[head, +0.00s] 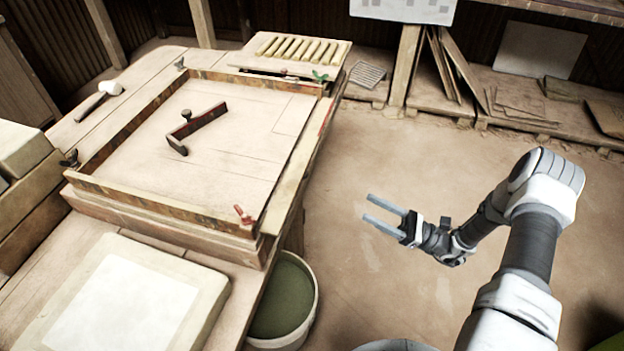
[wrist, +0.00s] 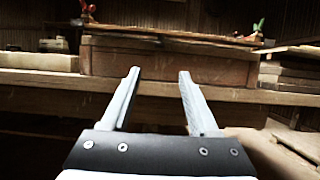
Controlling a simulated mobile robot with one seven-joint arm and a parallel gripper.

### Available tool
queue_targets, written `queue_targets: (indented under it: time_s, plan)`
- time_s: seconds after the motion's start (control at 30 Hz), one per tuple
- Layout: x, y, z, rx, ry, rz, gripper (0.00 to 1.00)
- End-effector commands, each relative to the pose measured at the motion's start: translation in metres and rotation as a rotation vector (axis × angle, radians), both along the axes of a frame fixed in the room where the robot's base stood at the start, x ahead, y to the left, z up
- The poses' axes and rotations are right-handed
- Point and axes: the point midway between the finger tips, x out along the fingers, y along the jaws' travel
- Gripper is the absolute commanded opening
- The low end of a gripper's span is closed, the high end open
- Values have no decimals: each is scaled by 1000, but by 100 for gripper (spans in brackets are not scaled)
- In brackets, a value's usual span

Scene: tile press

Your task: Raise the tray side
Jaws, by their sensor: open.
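The shallow wooden tray (head: 150,197) lies on the bench, with rim boards standing along its left, near and far sides. Its right side (head: 300,150) looks like a flat, lowered strip along the bench edge; I cannot tell how it is hinged. A red wing nut (head: 243,215) is at the near right corner and a green one (head: 320,76) at the far right. In the wrist view the red (wrist: 87,10) and green (wrist: 259,25) nuts show above the brown tray edge (wrist: 165,62). My gripper (head: 369,207) is open and empty, right of the tray, apart from it, its fingers (wrist: 159,73) toward it.
A dark scraper-like tool (head: 200,125) lies inside the tray. A mallet (head: 100,98) lies on the bench's left. A bucket of green liquid (head: 285,300) stands below the bench's right edge. A pale slab (head: 125,300) is in front.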

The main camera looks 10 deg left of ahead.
Motion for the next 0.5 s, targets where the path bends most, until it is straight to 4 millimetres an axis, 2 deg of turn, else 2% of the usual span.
queue_targets:
  time_s: [0.17,0.5]
  plan:
    - [3,27,12,-1,-1,6,61]
    - [12,95,40,-1,-3,6,61]
